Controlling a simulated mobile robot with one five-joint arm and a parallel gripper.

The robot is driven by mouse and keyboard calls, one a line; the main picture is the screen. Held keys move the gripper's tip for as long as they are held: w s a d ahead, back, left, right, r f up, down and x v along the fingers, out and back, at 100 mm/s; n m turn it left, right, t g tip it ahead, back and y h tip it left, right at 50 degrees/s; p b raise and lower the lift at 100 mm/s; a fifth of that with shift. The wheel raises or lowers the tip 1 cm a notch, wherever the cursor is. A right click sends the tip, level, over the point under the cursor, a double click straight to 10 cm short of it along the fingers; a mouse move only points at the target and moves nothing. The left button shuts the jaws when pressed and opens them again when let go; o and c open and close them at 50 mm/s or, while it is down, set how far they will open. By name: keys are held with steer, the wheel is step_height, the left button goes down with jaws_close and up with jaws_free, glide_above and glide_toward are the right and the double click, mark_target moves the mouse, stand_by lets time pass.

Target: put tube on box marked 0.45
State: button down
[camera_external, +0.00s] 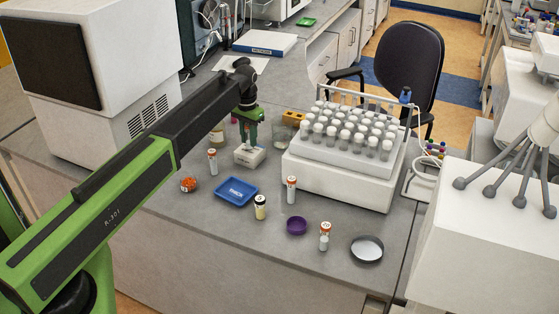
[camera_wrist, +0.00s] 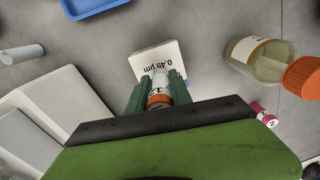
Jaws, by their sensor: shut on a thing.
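My gripper (camera_external: 249,134) points down at the middle of the bench. In the wrist view my gripper (camera_wrist: 158,88) is shut on a small tube (camera_wrist: 159,90) with an orange cap and a white label reading 12 or similar. The white box marked 0.45 µm (camera_wrist: 157,60) lies just beyond the fingertips in the wrist view. In the external view the box (camera_external: 249,157) is directly below the gripper. The tube's lower end is at or over the box; I cannot tell if it touches.
A blue tray (camera_external: 236,191), an orange-filled dish (camera_external: 188,185), a purple dish (camera_external: 297,226) and several capped tubes stand in front. A large tube rack (camera_external: 338,175) is to the right. An orange-capped bottle (camera_wrist: 258,58) is beside the box. A white instrument (camera_external: 95,80) stands left.

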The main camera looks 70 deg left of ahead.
steer(key=shift+f, duration=0.35)
steer(key=c, duration=1.1)
jaws_free()
steer(key=shift+c, duration=0.2)
step_height(320, 180, up, 13)
steer(key=p, duration=1.2)
steer(key=shift+f+p, duration=0.2)
steer(key=shift+p, duration=0.2)
steer(key=shift+f, duration=0.1)
